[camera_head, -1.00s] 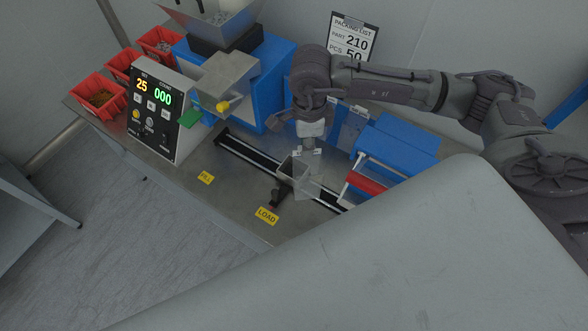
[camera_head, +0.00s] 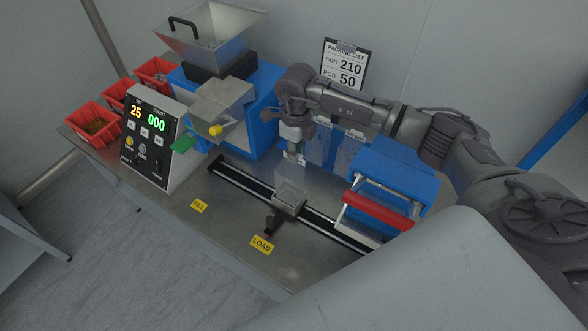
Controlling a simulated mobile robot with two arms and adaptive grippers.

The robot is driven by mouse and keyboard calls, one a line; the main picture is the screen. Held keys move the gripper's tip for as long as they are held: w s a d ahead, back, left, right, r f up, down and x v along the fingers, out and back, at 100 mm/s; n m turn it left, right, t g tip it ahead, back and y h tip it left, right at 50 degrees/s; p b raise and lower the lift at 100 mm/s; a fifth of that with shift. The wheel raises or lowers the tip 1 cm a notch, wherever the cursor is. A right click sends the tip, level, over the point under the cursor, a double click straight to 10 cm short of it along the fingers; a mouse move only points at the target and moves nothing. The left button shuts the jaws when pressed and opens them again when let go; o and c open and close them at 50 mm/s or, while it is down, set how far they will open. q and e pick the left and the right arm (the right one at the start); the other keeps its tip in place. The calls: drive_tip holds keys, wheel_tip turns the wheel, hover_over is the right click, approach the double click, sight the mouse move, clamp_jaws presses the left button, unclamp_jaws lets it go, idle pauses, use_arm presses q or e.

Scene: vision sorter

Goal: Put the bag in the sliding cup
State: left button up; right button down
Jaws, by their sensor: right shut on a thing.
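The sliding cup (camera_head: 289,200) is a small grey, box-like holder on the dark rail, just behind the yellow LOAD label. I cannot tell whether anything lies inside the cup. My left gripper is not in view.
The rail (camera_head: 240,183) crosses the metal table. A blue unit with a red bar (camera_head: 377,210) stands right of the cup. The blue counting machine (camera_head: 262,120) and control panel (camera_head: 150,138) stand left. Red bins (camera_head: 96,124) are at far left.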

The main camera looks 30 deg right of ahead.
drive_tip(key=shift+w+f, duration=0.2)
drive_tip(key=shift+w, duration=0.2)
use_arm(q)
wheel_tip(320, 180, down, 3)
drive_tip(key=shift+b, duration=1.15)
use_arm(e)
wheel_tip(320, 180, down, 4)
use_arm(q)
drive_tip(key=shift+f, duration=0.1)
use_arm(e)
drive_tip(key=shift+f, duration=0.2)
drive_tip(key=c, duration=1.2)
unclamp_jaws()
drive_tip(key=shift+o, duration=0.2)
